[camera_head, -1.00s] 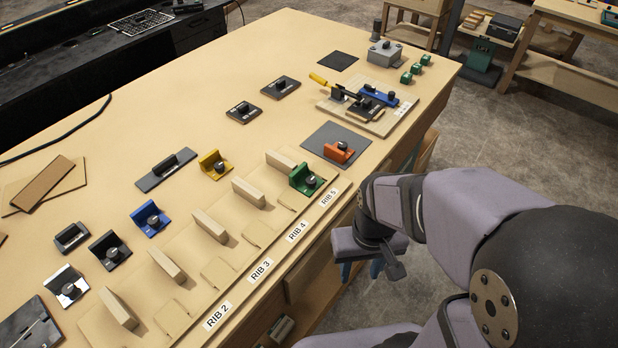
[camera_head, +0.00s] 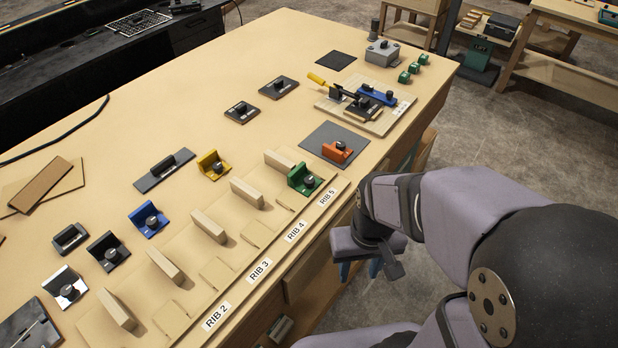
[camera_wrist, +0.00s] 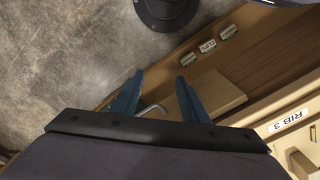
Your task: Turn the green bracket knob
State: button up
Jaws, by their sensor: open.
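The green bracket (camera_head: 300,178) stands on the bench near its front edge, beside the RIB 5 label, against the end of a wooden rib. Its dark round knob (camera_head: 309,181) faces the front edge. My gripper (camera_head: 362,270) hangs off the bench's front edge, to the right of and below the green bracket in the head view, apart from it. The green bracket is not in the wrist view.
An orange bracket (camera_head: 338,151) sits on a dark mat behind the green one. Yellow (camera_head: 212,164) and blue (camera_head: 148,218) brackets stand further left. Wooden ribs (camera_head: 208,226) line the front. A toggle clamp fixture (camera_head: 365,105) is at the far right. The wrist view shows an open shelf (camera_wrist: 215,92).

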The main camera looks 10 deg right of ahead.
jog(key=c, duration=0.3)
jog(key=shift+w+r, duration=0.15)
notch_tip(320, 180, up, 14)
jog(key=n+p, duration=0.6)
jog(key=n, duration=1.2)
send_over(310, 180)
jog(key=shift+w+r, duration=0.1)
jog(key=shift+r, duration=0.05)
jog(key=shift+f+p, duration=1.05)
jog(key=shift+f, duration=2.65)
jog(key=shift+c, duration=0.5)
grip_shut()
